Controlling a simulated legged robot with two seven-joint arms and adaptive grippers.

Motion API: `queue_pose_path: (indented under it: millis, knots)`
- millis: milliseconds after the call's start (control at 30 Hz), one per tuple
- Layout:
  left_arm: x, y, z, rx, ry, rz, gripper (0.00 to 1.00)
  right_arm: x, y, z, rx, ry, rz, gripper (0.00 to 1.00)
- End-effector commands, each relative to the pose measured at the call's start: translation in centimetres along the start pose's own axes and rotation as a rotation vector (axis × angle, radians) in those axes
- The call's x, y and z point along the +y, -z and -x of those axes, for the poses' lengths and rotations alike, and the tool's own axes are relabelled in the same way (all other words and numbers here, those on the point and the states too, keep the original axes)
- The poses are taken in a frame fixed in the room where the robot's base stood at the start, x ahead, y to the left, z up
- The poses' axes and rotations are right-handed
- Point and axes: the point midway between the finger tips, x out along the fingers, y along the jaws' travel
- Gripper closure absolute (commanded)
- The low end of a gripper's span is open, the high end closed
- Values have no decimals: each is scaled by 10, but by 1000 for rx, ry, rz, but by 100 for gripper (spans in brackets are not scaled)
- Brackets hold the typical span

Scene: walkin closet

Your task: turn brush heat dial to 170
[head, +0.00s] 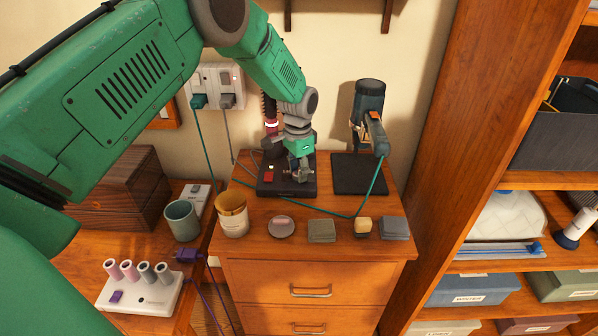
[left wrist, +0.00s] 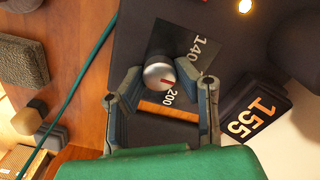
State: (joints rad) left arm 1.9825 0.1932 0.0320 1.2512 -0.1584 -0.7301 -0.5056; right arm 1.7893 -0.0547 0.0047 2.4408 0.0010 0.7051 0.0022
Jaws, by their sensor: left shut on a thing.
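The heat dial (left wrist: 159,74) is a round silver knob with a red mark, on a dark plate (left wrist: 182,46) printed with 140 and 200. The red mark is on the knob's side nearest the 200. A dark panel (left wrist: 260,108) beside it shows 155 in orange. My left gripper (left wrist: 160,80) is shut on the dial, one finger on each side of it. In the head view my left gripper (head: 299,173) is at the black brush base (head: 268,190), on the cabinet top, and hides the dial. The brush (head: 270,108) stands upright at the back of the base. My right gripper is not seen.
A hair dryer (head: 368,100) stands by a black mat (head: 352,180) to the right. A green cord crosses in front. A cup (head: 232,222), a round dish (head: 281,227) and several small blocks line the front edge. A wooden shelf unit (head: 470,110) rises at right.

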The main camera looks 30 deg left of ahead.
Motion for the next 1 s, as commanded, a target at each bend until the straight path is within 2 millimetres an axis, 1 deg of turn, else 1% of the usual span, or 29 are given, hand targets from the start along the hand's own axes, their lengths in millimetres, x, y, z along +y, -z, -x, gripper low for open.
queue_pose_path:
  millis: [33, 333, 367, 400, 667, 767, 867, 967, 1000]
  knots:
    - [-2, 2, 2, 8, 6, -1, 100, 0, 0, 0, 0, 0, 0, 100]
    - [-3, 2, 3, 8, 7, -1, 100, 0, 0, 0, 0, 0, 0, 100]
    - [-3, 2, 3, 8, 6, 0, 62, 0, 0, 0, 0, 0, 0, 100]
    - [-2, 2, 3, 8, 6, 0, 52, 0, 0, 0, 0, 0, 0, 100]
    - [-1, 1, 1, 4, 3, 0, 52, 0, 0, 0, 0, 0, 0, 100]
    - [-1, 1, 4, 4, 3, 0, 52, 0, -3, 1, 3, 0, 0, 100]
    - [-2, 1, 15, 5, 4, 0, 52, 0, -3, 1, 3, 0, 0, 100]
    - [-2, 1, 33, 6, 4, 0, 52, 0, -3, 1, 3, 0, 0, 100]
    - [-2, 2, 42, 7, 4, 0, 52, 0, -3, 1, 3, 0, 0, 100]
